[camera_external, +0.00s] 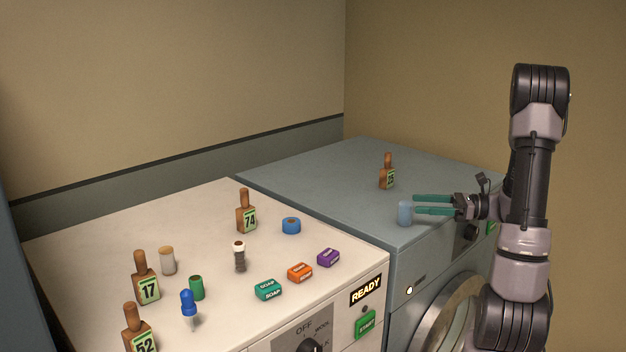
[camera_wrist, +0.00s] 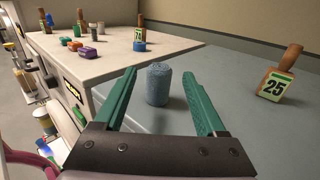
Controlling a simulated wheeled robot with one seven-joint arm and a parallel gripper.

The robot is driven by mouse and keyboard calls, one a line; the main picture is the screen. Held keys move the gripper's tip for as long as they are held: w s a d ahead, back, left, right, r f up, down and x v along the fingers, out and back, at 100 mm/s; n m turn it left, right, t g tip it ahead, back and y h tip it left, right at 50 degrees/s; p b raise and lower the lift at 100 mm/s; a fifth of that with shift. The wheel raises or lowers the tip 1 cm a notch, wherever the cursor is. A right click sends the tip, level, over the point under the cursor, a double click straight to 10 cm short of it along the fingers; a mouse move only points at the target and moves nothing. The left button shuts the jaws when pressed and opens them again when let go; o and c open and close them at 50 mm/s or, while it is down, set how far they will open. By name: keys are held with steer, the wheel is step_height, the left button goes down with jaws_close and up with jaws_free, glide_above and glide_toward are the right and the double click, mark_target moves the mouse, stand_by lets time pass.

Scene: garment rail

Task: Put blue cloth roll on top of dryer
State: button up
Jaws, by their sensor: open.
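A blue cloth roll (camera_external: 405,213), light blue and textured, stands upright near the front left edge of the blue-grey machine's top (camera_external: 330,185). It also shows in the wrist view (camera_wrist: 158,84). My gripper (camera_external: 415,204), with green fingers, is open and level above that top. In the wrist view its fingers (camera_wrist: 160,73) lie on either side of the roll, which appears at or just past the fingertips. The roll does not look gripped. A white machine (camera_external: 215,215) with a READY sign stands to the left. No label tells me which machine is the dryer.
A brown bottle labelled 25 (camera_external: 387,174) stands behind the gripper on the blue-grey top. The white top holds a blue ring (camera_external: 291,225), bottle 74 (camera_external: 246,214), a purple block (camera_external: 328,257), an orange block (camera_external: 300,272) and other small items. The blue-grey top is otherwise mostly clear.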

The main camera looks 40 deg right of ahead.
steer(key=shift+v, duration=2.2)
